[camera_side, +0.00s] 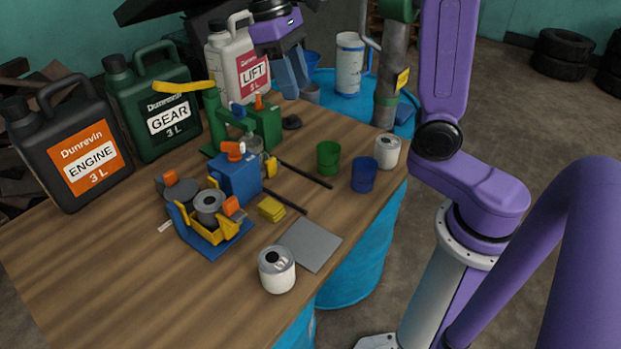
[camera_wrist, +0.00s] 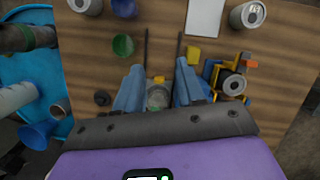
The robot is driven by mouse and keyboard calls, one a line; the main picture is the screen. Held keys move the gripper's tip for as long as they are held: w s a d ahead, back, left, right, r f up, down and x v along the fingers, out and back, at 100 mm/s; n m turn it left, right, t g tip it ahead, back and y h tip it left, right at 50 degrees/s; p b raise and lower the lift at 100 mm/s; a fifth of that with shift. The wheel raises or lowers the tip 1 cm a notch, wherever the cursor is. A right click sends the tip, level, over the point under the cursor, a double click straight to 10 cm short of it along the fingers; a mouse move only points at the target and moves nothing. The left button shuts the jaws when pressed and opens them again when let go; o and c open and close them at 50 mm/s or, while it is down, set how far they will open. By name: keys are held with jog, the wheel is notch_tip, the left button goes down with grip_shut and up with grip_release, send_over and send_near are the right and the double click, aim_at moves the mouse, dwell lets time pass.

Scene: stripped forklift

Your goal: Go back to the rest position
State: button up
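My gripper (camera_side: 292,78) hangs high over the far side of the wooden table (camera_side: 90,285), next to the LIFT jug (camera_side: 240,75). In the wrist view its two blue fingers (camera_wrist: 158,90) stand apart with a clear gap and hold nothing. The stripped forklift parts stand on the table below: a green body (camera_side: 262,125), a blue block (camera_side: 236,178) with an orange cap, and a blue and yellow base (camera_side: 212,238) with grey round parts. Two dark fork bars (camera_side: 305,174) lie beside them.
A green cup (camera_side: 328,157), a blue cup (camera_side: 364,175), white cans (camera_side: 277,270) and a grey plate (camera_side: 309,244) stand or lie at the right and front. GEAR (camera_side: 160,110) and ENGINE (camera_side: 75,150) jugs line the left edge. A post (camera_side: 392,75) rises at the far right.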

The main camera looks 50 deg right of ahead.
jog(key=s+f+n+t, duration=0.1)
jog(key=s+f+n, duration=0.2)
jog(key=s, duration=0.3)
jog(key=s+d+f+n+t, duration=0.1)
jog(key=s+f+n, duration=0.2)
jog(key=s, duration=0.4)
jog(key=s+f+n+t+y, duration=0.1)
jog(key=s+f+n, duration=0.2)
jog(key=s+f, duration=0.2)
jog(key=shift+s+d+f+n+t, duration=0.15)
jog(key=shift+s+d+n+t, duration=0.2)
jog(key=shift+s, duration=0.8)
